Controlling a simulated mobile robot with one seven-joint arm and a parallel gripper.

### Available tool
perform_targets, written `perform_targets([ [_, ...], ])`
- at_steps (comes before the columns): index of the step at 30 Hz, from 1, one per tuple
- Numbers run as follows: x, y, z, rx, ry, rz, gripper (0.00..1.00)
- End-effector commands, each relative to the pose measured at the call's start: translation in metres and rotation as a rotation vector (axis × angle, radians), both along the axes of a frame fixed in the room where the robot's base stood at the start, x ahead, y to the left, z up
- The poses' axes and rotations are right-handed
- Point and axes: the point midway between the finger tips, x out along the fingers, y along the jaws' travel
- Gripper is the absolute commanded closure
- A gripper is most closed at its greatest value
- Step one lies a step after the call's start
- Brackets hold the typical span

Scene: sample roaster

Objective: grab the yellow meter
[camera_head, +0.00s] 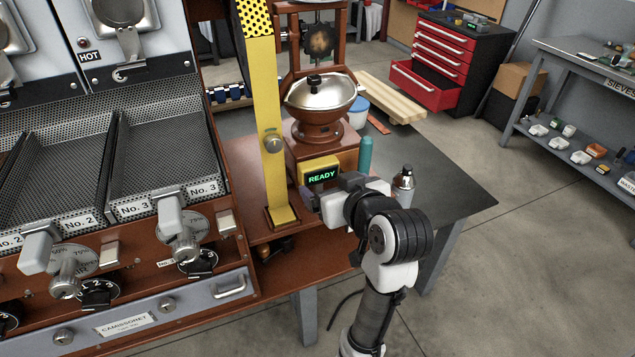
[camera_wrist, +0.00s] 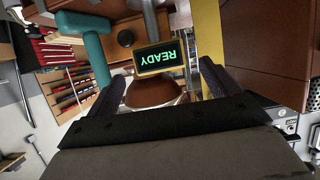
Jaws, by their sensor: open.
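The yellow meter (camera_head: 320,165) is a small yellow box with a dark screen reading READY in green. It stands in front of the brown wooden base of the grinder. In the wrist view the meter (camera_wrist: 158,58) shows upside down, ahead of and between my two fingers. My gripper (camera_head: 327,193) is open, its fingers at the meter's lower front in the head view. The wrist view shows my gripper (camera_wrist: 160,85) with a finger on each side and nothing held. I cannot tell whether a finger touches the meter. Its lower part is partly hidden by my gripper in the head view.
A yellow post (camera_head: 268,120) rises close left of the meter. The grinder's metal bowl (camera_head: 320,92) is behind. The dark tabletop (camera_head: 450,180) is clear at right.

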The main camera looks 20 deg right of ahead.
Motion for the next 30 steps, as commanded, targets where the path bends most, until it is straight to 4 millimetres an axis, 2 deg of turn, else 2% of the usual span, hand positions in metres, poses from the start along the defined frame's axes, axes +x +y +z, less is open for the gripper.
perform_targets([
  [1, 0.012, 0.001, -0.005, 0.003, 0.002, 0.005, 0.13],
  [6, 0.039, 0.002, -0.016, 0.002, 0.000, 0.004, 0.13],
  [14, 0.057, 0.001, -0.022, 0.001, 0.000, 0.003, 0.13],
  [21, 0.089, 0.000, -0.036, 0.001, 0.001, 0.003, 0.13],
  [24, 0.096, 0.001, -0.039, 0.000, -0.001, 0.002, 0.13],
  [30, 0.098, 0.000, -0.040, -0.001, -0.001, 0.002, 0.13],
])
